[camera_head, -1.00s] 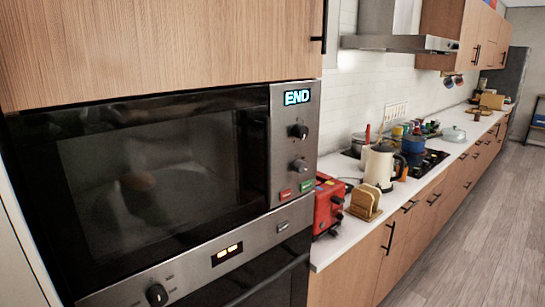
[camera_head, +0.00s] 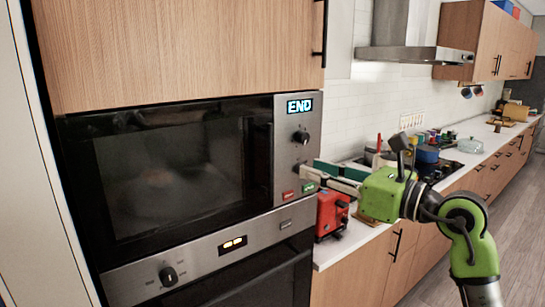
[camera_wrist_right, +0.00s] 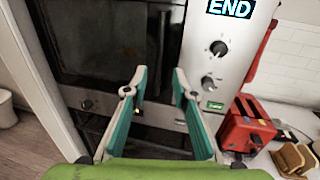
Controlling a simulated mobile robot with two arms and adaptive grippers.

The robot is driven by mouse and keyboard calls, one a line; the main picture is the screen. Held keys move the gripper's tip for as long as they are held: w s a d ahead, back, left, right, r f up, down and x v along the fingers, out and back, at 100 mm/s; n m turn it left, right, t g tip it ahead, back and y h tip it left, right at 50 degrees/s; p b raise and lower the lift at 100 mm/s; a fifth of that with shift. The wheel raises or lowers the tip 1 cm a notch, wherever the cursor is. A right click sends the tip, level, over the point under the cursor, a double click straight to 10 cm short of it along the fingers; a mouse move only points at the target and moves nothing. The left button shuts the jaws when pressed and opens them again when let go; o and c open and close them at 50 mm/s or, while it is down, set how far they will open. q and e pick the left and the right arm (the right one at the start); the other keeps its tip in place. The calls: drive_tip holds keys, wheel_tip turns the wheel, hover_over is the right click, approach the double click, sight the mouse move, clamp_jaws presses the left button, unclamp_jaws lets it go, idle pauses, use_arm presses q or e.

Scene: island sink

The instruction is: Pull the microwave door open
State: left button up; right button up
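The built-in microwave (camera_head: 285,190) has a dark glass door (camera_head: 170,175), which is shut. A dark vertical handle (camera_head: 259,160) runs along the door's right edge, left of the steel control panel reading END. The handle also shows in the right wrist view (camera_wrist_right: 160,45), beyond the fingers. My right gripper (camera_head: 308,172) reaches in from the right, its fingertips in front of the control panel's lower part. In the right wrist view my right gripper (camera_wrist_right: 158,75) has its teal-lined fingers apart with nothing between them. My left gripper is out of view.
A red toaster (camera_head: 330,214) stands on the white counter (camera_head: 350,240), right of the microwave and below my right gripper. An oven (camera_head: 265,280) sits under the microwave, and a wooden cabinet (camera_head: 180,50) hangs above it. Free floor (camera_head: 520,215) lies to the right.

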sight(272, 157)
drive_tip(key=p+x, duration=0.5)
drive_tip(key=x, duration=0.8)
drive_tip(key=shift+w+a, duration=0.1)
drive_tip(key=shift+a, duration=0.05)
clamp_jaws()
